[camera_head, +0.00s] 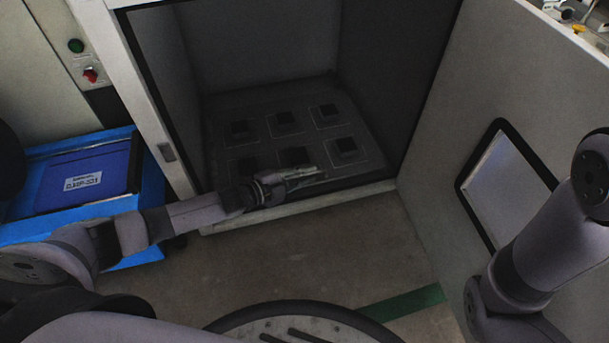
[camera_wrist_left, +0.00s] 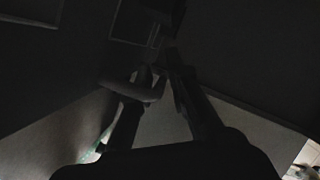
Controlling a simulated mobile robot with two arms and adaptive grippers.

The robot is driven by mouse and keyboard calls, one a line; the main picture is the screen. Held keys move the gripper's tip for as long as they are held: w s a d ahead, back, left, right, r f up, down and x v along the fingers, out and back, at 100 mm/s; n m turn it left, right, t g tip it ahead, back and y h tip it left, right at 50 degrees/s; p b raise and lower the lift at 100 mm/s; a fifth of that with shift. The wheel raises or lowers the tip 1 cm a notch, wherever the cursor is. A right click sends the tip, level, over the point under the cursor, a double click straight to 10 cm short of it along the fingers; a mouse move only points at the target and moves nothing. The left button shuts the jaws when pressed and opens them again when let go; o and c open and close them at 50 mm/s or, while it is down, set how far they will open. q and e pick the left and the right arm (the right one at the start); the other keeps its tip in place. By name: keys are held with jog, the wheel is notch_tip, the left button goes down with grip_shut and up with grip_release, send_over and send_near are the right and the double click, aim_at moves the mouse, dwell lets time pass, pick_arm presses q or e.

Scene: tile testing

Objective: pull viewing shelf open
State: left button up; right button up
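The viewing shelf (camera_head: 262,163) is a dark flat panel inside the open cabinet, with several square dark tiles in outlined places. My left gripper (camera_head: 318,175) reaches in from the left, over the shelf's front edge just inside the cabinet opening. In the left wrist view its two fingers (camera_wrist_left: 160,68) stand apart with a gap between the tips. A grey curved, handle-like piece (camera_wrist_left: 150,95) lies at the left finger; the view is too dark to tell whether they touch. My right arm shows at the right, but its gripper is out of view.
The cabinet's front sill (camera_head: 345,194) runs below the shelf. A blue case (camera_head: 85,178) lies on a blue cart at the left. The floor (camera_head: 300,255) before the cabinet is clear.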

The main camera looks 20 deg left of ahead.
pick_arm(q)
jog(key=shift+c, duration=0.2)
grip_shut()
dwell(0.4)
